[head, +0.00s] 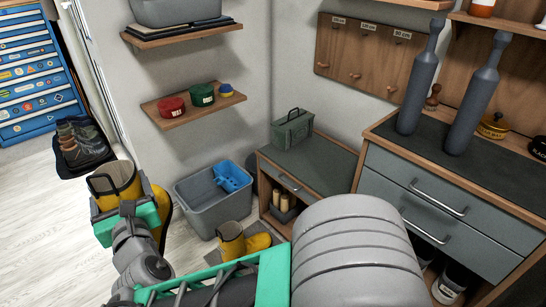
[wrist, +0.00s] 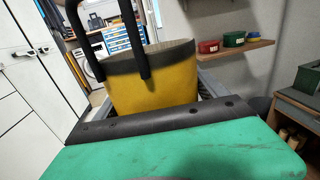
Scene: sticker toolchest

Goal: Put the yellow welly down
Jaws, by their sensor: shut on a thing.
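A yellow welly (head: 116,177) with a dark rim is in my gripper, at the left of the head view. The welly also fills the middle of the wrist view (wrist: 165,97), between and behind the dark fingers of my gripper (wrist: 122,76). The gripper is shut on it near the top of its shaft. The welly's top opening faces up. More yellow shows just right of the gripper in the head view, partly hidden; I cannot tell whether it is the same boot. A smaller yellow welly (head: 232,240) stands on the floor right of my arm.
A grey tub (head: 205,215) with a blue item stands on the floor near the wall. Dark boots (head: 80,145) stand on a black mat before the blue toolchest (head: 35,75). A low cabinet (head: 315,165) is right of the tub. Pale floor (head: 30,220) is clear at left.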

